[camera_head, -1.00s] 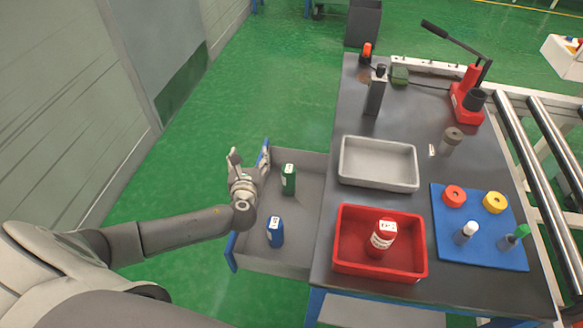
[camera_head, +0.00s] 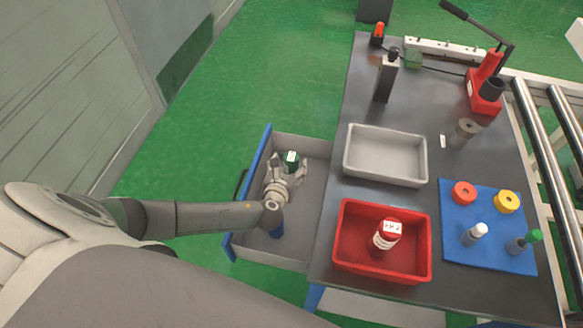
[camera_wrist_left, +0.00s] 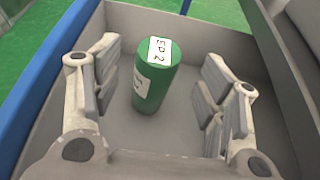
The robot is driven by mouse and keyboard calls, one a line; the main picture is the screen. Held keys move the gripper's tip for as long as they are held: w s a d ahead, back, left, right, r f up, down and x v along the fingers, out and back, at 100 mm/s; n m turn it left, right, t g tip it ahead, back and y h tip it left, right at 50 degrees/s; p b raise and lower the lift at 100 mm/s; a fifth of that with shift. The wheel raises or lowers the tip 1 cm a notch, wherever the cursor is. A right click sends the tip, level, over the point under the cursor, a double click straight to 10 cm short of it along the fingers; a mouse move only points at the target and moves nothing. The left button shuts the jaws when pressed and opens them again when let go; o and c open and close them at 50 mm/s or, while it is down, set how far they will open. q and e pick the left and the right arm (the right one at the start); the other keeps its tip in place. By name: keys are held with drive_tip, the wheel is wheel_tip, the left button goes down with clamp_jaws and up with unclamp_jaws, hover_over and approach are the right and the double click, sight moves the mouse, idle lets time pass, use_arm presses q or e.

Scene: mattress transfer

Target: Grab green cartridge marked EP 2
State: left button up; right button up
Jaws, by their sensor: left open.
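The green cartridge (camera_wrist_left: 153,85) stands upright in the open drawer (camera_head: 313,205), and its white top label reads EP 2 in the left wrist view. It also shows in the head view (camera_head: 290,160), partly hidden by my left gripper. My left gripper (camera_head: 290,172) is inside the drawer area, open, with its fingers (camera_wrist_left: 158,90) on either side of the cartridge. In the left wrist view there is a gap between each finger and the cartridge. My right gripper is not in view.
A blue cartridge (camera_head: 277,230) stands in the drawer, mostly under my left wrist. On the table are a red bin (camera_head: 345,262) holding a red cartridge (camera_head: 387,233), an empty grey tray (camera_head: 350,178) and a blue mat (camera_head: 490,258) with several small parts.

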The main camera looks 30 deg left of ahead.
sight(290, 161)
use_arm(q)
drive_tip(key=shift+x, duration=1.9)
drive_tip(key=shift+w+a+f, duration=0.15)
drive_tip(key=shift+w+a, duration=0.05)
drive_tip(key=shift+w, duration=0.25)
drive_tip(key=c, duration=1.1)
clamp_jaws()
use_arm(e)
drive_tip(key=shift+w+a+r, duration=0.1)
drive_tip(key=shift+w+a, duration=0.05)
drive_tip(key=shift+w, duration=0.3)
